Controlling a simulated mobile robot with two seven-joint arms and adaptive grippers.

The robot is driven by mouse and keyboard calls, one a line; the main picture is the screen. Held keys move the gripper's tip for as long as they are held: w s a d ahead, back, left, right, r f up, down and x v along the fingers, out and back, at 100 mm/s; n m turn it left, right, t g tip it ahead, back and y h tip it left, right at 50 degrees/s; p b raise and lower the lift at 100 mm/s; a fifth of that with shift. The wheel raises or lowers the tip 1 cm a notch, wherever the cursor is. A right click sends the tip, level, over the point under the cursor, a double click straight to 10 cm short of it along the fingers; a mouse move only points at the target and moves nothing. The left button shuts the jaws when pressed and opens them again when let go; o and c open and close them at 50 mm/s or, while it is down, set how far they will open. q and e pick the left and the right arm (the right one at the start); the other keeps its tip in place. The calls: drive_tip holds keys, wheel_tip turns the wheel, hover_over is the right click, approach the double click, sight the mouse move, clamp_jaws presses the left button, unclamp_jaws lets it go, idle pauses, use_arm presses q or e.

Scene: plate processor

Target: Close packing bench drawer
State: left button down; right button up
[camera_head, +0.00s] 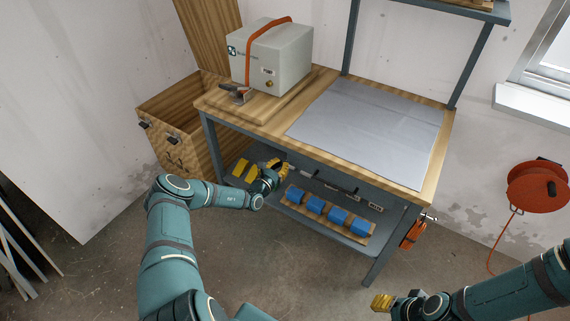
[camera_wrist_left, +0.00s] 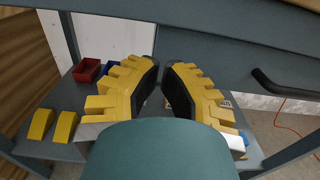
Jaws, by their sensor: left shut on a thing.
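The packing bench (camera_head: 320,150) has a grey drawer front (camera_head: 355,185) under its wooden top. The drawer front also fills the upper part of the left wrist view (camera_wrist_left: 210,45). A dark bar handle (camera_wrist_left: 285,92) shows at the right there, clear of my fingers. My left gripper (camera_head: 285,168) is at the left part of the drawer front. Its yellow fingers (camera_wrist_left: 163,65) are nearly together, shut on a part at the front, likely a handle, that they hide. How far out the drawer stands is hard to tell. My right gripper (camera_head: 381,302) is low, away from the bench.
A lower shelf holds blue bins (camera_head: 315,206) and yellow bins (camera_head: 240,168). A white machine (camera_head: 270,60) and a grey mat (camera_head: 365,125) are on the bench top. A wooden crate (camera_head: 178,125) stands left, an orange reel (camera_head: 538,187) right. The floor in front is open.

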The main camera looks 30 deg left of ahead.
use_arm(q)
drive_tip(key=s+p, duration=0.2)
drive_tip(key=s, duration=0.8)
drive_tip(key=shift+a, duration=0.25)
drive_tip(key=shift+d, duration=0.1)
